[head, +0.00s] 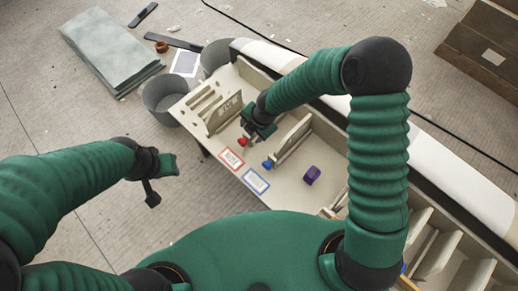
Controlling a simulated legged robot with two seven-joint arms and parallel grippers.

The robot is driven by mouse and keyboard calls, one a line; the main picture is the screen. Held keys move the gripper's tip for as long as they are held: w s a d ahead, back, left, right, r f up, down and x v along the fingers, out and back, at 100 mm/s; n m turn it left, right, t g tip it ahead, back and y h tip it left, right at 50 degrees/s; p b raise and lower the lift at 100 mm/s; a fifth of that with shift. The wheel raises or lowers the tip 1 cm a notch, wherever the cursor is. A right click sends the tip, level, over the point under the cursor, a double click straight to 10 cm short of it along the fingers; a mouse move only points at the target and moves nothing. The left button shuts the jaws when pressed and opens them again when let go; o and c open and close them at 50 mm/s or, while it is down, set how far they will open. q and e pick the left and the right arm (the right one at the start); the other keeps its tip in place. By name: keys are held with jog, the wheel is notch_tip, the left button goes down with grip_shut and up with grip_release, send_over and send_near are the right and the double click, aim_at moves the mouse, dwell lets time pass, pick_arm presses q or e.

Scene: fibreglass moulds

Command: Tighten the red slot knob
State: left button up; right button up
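The red slot knob (243,141) is on the pale bench by the red-bordered label. My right gripper (250,135) reaches down right beside it. The gripper's fingers are small and partly hidden by its own body, so I cannot tell whether they touch or hold the knob. A blue knob (267,164) is to the lower right, by the blue-bordered label. My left gripper (163,181) is off to the left above the floor, with its fingers apart and empty.
The red-bordered label (231,159) and blue-bordered label (256,181) lie along the bench's near edge. A purple block (312,175) sits farther right. Upright slotted panels (224,113) stand close around my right gripper. A grey bucket (163,96) stands at the bench's left end.

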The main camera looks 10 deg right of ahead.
jog(key=b, duration=0.3)
send_over(244, 144)
jog(key=s, duration=0.1)
notch_tip(244, 144, down, 8)
jog(key=x, duration=0.2)
jog(key=b+x, duration=0.1)
jog(key=x, duration=0.2)
jog(key=d+x, duration=0.1)
jog(key=x, duration=0.2)
jog(key=shift+d+f+b, duration=0.1)
jog(key=shift+b, duration=0.2)
pick_arm(q)
jog(key=f, duration=0.1)
jog(key=a+f, duration=0.1)
jog(key=f, duration=0.3)
jog(key=shift+w+a+f, duration=0.15)
jog(key=shift+w, duration=0.2)
pick_arm(e)
jog(key=shift+a, duration=0.25)
jog(key=shift+c, duration=0.5)
